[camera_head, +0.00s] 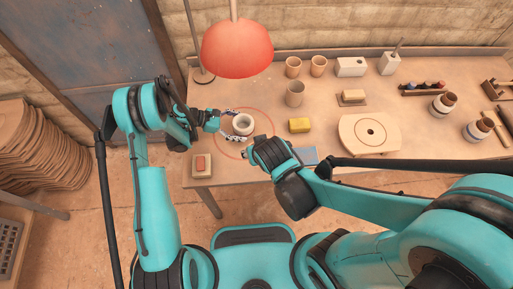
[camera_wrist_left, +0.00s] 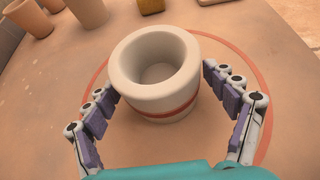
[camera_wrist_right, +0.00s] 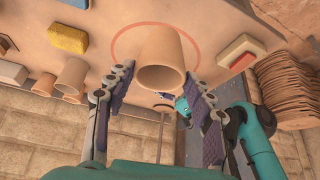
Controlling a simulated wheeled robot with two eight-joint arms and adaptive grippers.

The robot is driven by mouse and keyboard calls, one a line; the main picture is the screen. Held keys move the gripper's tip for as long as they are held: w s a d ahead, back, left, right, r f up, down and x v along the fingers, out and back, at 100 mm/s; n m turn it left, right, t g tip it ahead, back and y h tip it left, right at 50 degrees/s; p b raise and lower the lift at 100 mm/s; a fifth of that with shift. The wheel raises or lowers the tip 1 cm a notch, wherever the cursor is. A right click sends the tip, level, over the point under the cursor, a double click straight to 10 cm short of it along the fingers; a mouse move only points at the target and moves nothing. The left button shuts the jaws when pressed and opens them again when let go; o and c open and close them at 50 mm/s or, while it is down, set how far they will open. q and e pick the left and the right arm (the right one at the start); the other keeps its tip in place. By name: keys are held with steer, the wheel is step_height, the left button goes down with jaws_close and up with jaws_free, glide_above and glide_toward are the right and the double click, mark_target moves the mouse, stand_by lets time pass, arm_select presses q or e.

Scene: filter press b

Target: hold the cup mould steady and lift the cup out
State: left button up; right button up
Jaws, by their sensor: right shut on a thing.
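The cream cup mould (camera_head: 243,124), with a red band, stands upright inside a red circle on the table. In the left wrist view the mould (camera_wrist_left: 155,88) has an empty-looking hollow. My left gripper (camera_wrist_left: 160,77) is open around it, one finger on each side; the right-hand finger looks slightly apart from its wall. My right gripper (camera_wrist_right: 161,75) is shut on a tan cup (camera_wrist_right: 160,62), which shows between its fingers in the right wrist view and hides the circle's middle there. In the head view my right gripper (camera_head: 252,152) is just right of the mould, and the cup is hidden.
A yellow sponge (camera_head: 300,125) lies right of the circle. Several tan cups (camera_head: 294,93) stand behind. A red button box (camera_head: 201,165) is at the front left. A round-holed board (camera_head: 369,134) is further right. A red lamp (camera_head: 236,48) hangs above the table's back.

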stand_by(0.3)
arm_select(q)
steer(key=v, duration=1.2)
